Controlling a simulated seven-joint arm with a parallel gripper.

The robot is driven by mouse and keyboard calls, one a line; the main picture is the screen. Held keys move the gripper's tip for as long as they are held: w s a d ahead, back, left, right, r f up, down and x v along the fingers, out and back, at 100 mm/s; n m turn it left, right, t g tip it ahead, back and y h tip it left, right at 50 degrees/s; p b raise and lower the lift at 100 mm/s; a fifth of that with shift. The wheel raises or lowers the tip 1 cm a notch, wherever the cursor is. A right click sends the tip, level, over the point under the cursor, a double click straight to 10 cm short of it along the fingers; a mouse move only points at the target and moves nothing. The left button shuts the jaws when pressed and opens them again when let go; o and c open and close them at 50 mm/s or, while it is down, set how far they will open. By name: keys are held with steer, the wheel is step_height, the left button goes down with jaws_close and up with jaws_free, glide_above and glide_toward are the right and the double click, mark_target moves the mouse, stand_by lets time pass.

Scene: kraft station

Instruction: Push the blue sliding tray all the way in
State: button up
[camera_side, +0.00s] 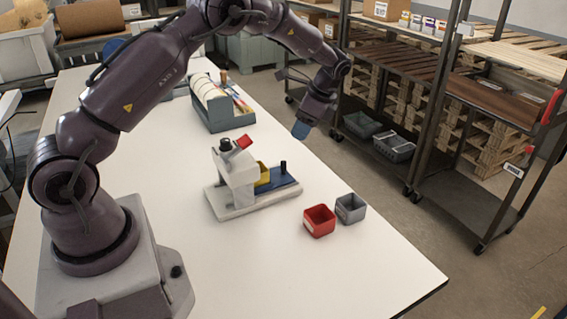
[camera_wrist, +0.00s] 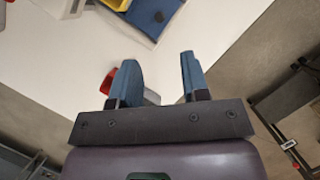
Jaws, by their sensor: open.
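The blue sliding tray (camera_side: 284,189) sticks out to the right of a pale press-like fixture (camera_side: 235,178) on the white table. A black knob (camera_side: 283,166) stands upright at its outer end. A yellow block or bin (camera_side: 262,174) sits on the inner part of the tray, next to the fixture. In the wrist view the tray (camera_wrist: 143,22) shows at the top, partly cut off. My gripper (camera_side: 301,129) is above and beyond the tray, near the table's far right edge, touching nothing. Its two blue fingers (camera_wrist: 160,80) are apart and empty.
A red bin (camera_side: 319,221) and a grey bin (camera_side: 350,208) stand on the table in front of the tray's outer end. A blue-grey rack (camera_side: 222,112) stands behind the fixture. The table edge runs close on the right, with shelving (camera_side: 440,100) beyond.

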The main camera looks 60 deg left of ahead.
mark_target(283, 162)
steer(key=x, duration=1.2)
steer(key=shift+s+f, duration=0.1)
steer(key=shift+f, duration=0.2)
jaws_close()
steer(key=shift+s, duration=0.1)
